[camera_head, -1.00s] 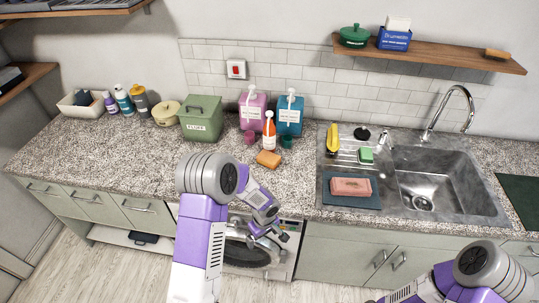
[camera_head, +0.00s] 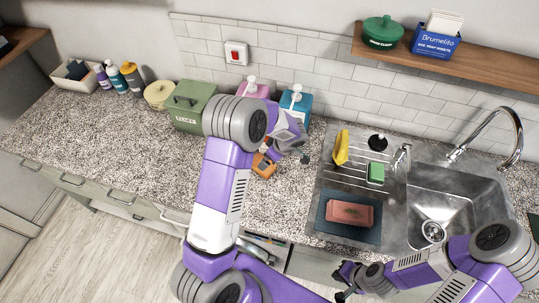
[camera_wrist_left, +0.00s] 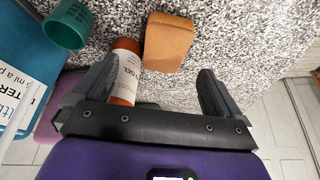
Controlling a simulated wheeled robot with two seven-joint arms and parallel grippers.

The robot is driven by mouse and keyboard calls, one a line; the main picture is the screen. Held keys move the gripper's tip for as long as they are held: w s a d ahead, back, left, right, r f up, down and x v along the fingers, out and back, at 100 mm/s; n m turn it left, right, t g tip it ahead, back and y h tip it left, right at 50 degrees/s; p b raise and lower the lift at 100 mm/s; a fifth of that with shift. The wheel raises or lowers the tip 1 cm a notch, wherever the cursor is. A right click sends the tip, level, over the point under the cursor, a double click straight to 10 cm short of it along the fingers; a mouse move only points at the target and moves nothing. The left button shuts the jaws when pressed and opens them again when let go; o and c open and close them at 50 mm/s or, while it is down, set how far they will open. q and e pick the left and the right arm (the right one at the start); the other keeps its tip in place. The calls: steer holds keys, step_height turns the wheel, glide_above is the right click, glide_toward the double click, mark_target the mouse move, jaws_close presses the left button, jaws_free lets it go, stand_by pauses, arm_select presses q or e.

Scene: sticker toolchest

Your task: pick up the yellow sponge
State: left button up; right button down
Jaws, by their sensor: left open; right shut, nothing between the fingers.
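An orange-yellow block, sponge-like (camera_head: 263,165), lies on the speckled counter and also shows in the left wrist view (camera_wrist_left: 168,42). A brighter yellow item (camera_head: 341,147) stands on the sink's drying rack; I cannot tell if it is a sponge. My left gripper (camera_head: 296,158) is over the counter, just right of the orange-yellow block. In the left wrist view its fingers (camera_wrist_left: 157,82) are open, with the block beyond the tips, not between them. My right gripper (camera_head: 342,284) is low in front of the cabinets, shut and empty.
An orange gel bottle (camera_wrist_left: 125,72) is close to one left finger. Soap dispensers (camera_head: 296,103) and a green bin (camera_head: 190,106) stand behind. A pink sponge (camera_head: 350,213) and a green sponge (camera_head: 376,173) are by the sink (camera_head: 450,190). Counter front left is clear.

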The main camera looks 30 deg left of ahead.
arm_select(q)
steer(key=shift+s+a+f, duration=0.15)
steer(key=shift+s+f, duration=0.1)
steer(key=shift+f, duration=0.2)
steer(key=shift+s+a+f, duration=0.15)
steer(key=shift+s+f, duration=0.05)
steer(key=shift+f, duration=0.2)
steer(key=x, duration=0.2)
steer(key=d+p+x, duration=0.1)
steer(key=x, duration=0.1)
steer(key=shift+a+f, duration=0.15)
steer(key=shift+f, duration=0.25)
steer(key=shift+a+f, duration=0.15)
steer(key=shift+f, duration=0.15)
arm_select(e)
steer(key=shift+s+r, duration=0.3)
steer(key=shift+r, duration=0.5)
arm_select(q)
steer(key=shift+c, duration=0.3)
steer(key=c, duration=1)
